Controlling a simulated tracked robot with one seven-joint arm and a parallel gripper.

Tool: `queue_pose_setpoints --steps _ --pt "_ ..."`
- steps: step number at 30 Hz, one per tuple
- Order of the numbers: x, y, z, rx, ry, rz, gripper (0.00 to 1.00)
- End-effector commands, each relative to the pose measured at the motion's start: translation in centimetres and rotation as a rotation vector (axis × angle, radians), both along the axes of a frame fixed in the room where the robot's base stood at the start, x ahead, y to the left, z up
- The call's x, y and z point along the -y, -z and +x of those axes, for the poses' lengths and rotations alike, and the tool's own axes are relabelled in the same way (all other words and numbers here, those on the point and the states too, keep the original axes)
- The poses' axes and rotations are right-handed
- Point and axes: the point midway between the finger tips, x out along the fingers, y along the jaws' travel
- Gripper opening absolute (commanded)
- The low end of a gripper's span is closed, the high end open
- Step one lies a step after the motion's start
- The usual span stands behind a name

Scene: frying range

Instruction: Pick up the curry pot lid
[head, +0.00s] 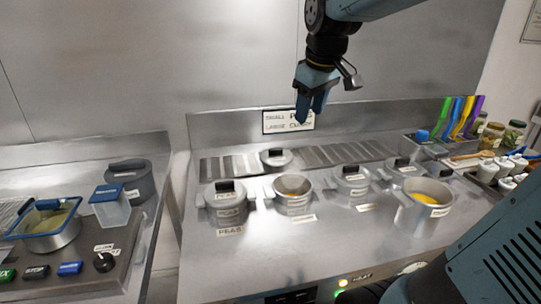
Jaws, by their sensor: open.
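My gripper (310,112) hangs high at the upper middle, fingers pointing down, open and empty, well above the range. Another lid (405,169) is at the back right, behind a larger open pot (422,214) with yellow-orange contents. A lidded pot (228,208) stands at the left, above a label that seems to read PEAS. Another lidded pot (352,187) stands in the middle. Labels are too small to tell which lid is the curry pot's.
Colored-handled utensils (462,118), jars (491,135) and small white containers (510,165) crowd the right end. A left counter (125,215) holds a blue-rimmed fryer container (50,235) and a clear blue-lidded box (112,210). The range's front (260,260) is clear.

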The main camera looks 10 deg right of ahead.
Motion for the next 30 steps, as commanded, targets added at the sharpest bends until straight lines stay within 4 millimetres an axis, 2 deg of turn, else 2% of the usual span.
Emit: queue_pose_setpoints --steps 1,8,14,24,30 --pt "0.0 0.0 1.7 -0.018 -0.043 -0.014 0.48" --pt "0.0 0.4 8.8 -0.088 -0.268 -0.077 0.48" --pt "0.0 2.0 14.9 -0.148 -0.468 -0.122 0.48" --pt "-0.2 7.0 24.8 -0.242 -0.812 -0.170 0.48" --pt "-0.2 10.1 28.9 -0.278 -0.973 -0.183 0.48"
